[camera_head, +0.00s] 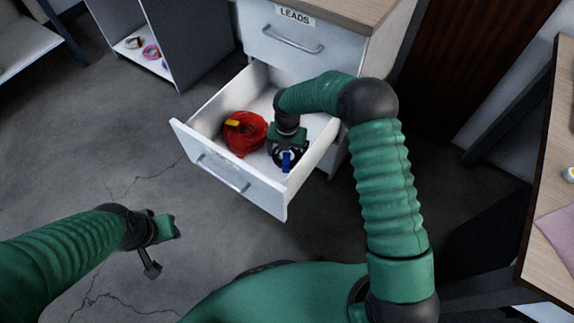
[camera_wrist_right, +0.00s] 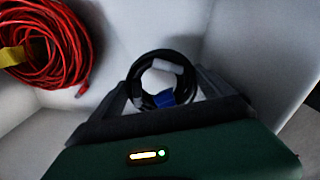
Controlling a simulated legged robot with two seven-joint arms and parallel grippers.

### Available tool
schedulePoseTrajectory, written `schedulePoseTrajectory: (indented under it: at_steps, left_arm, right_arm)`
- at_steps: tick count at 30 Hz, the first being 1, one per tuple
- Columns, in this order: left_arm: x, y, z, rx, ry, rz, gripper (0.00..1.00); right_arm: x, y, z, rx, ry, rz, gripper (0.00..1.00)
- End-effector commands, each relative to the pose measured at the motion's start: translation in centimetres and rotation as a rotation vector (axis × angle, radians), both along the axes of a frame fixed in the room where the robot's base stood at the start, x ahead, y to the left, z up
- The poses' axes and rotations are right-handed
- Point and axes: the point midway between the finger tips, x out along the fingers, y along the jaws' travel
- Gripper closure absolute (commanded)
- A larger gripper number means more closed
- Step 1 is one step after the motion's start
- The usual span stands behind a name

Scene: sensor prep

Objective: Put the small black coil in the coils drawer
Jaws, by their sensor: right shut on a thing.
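The small black coil (camera_wrist_right: 147,82), with a blue tag and a pale band, is between the fingers of my right gripper (camera_wrist_right: 165,88), which is shut on it. In the head view, my right gripper (camera_head: 286,152) reaches down inside the open white drawer (camera_head: 222,178), and the coil's blue tag shows there. I cannot tell whether the coil touches the drawer floor. No label is readable on the open drawer. My left gripper (camera_head: 160,250) is empty, its fingers apart, over the floor to the left of the drawer.
A larger red coil (camera_head: 243,134) with a yellow tag lies in the same drawer, left of my right gripper. A closed drawer labelled LEADS (camera_head: 292,34) is above. A grey shelf unit (camera_head: 190,50) stands at left, and a wooden table (camera_head: 552,170) at right.

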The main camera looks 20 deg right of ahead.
Motion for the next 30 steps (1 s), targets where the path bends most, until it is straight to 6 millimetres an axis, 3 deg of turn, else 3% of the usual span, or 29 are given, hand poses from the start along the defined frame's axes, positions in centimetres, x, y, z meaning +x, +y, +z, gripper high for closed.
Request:
schedulePoseTrajectory:
  at_steps: [9,10,11,19,20,21,30]
  left_arm:
    - [0.0,0.0,-2.8,0.000,0.000,0.000,0.64]
    - [0.0,0.0,-2.7,0.000,0.000,0.000,0.64]
    - [0.0,0.0,-2.6,0.000,0.000,0.000,0.64]
    - [0.0,0.0,-2.5,0.000,0.000,0.000,0.64]
    - [0.0,0.0,-2.5,0.000,0.000,0.000,0.64]
    - [0.0,0.0,-2.5,0.000,0.000,0.000,0.64]
    - [0.0,0.0,-2.2,0.000,0.000,0.000,0.64]
  right_arm:
    - [0.0,0.1,-5.7,0.001,0.001,0.000,0.59]
    - [0.0,0.1,-5.7,0.001,0.001,0.000,0.59]
    - [0.0,0.1,-5.6,0.001,-0.001,0.000,0.67]
    - [0.0,0.0,-5.7,0.001,-0.001,0.000,0.67]
    - [0.0,0.0,-5.7,0.000,0.000,0.000,0.05]
    - [0.0,0.0,-5.7,0.000,0.000,0.000,0.00]
    - [0.0,0.0,-5.0,0.000,0.000,0.000,0.00]
